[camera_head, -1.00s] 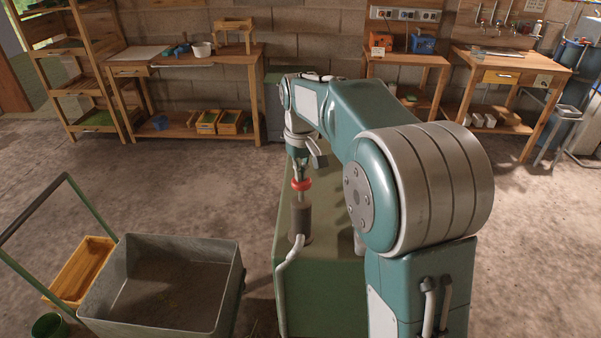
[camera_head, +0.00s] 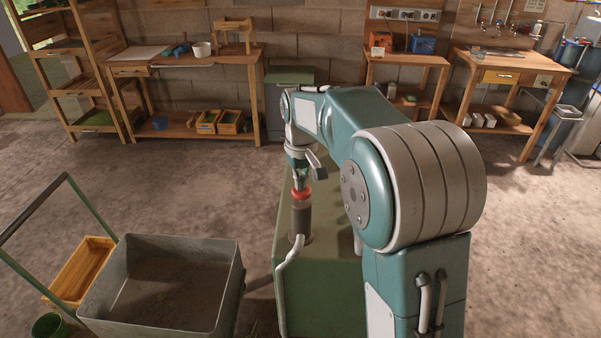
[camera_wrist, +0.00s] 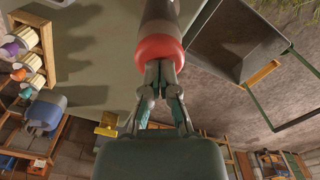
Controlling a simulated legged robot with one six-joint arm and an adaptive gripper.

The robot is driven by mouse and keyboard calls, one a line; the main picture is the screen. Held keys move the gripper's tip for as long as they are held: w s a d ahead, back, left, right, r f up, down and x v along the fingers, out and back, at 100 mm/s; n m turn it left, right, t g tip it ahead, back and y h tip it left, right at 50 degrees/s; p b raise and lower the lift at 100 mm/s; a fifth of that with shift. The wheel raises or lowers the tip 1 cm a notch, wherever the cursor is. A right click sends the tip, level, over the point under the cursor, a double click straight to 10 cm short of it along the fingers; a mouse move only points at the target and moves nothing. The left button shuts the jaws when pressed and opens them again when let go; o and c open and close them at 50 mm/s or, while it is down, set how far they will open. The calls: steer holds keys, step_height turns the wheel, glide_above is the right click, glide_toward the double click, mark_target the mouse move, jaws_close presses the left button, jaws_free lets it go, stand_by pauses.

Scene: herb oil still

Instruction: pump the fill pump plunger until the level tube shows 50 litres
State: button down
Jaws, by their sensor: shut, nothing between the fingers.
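The fill pump stands on a green tank (camera_head: 320,280); its dark upright cylinder (camera_head: 301,222) has a red plunger knob (camera_head: 302,194) just above it. The red knob (camera_wrist: 158,52) also shows in the wrist view, with the grey cylinder (camera_wrist: 160,12) beyond it. My gripper (camera_head: 300,185) points down directly above the knob. In the wrist view my gripper (camera_wrist: 160,72) has its fingertips together against the near face of the knob, with nothing between them. Almost no plunger rod shows between knob and cylinder. I cannot make out the level tube or its reading in either view.
A pale pipe (camera_head: 285,270) runs down from the pump. Workbenches line the back wall. The floor between is open.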

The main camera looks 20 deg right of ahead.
step_height(320, 180, up, 12)
steer(key=shift+r, duration=0.15)
stand_by(1.2)
steer(key=s+f+m+t, duration=0.1)
steer(key=s+f+t, duration=0.1)
steer(key=s, duration=1.2)
steer(key=s+f+m+t, duration=0.1)
steer(key=s+f+t, duration=0.2)
steer(key=s, duration=1)
step_height(320, 180, down, 2)
steer(key=shift+s+f+t, duration=0.1)
steer(key=shift+s+t, duration=0.2)
steer(key=shift+s, duration=0.1)
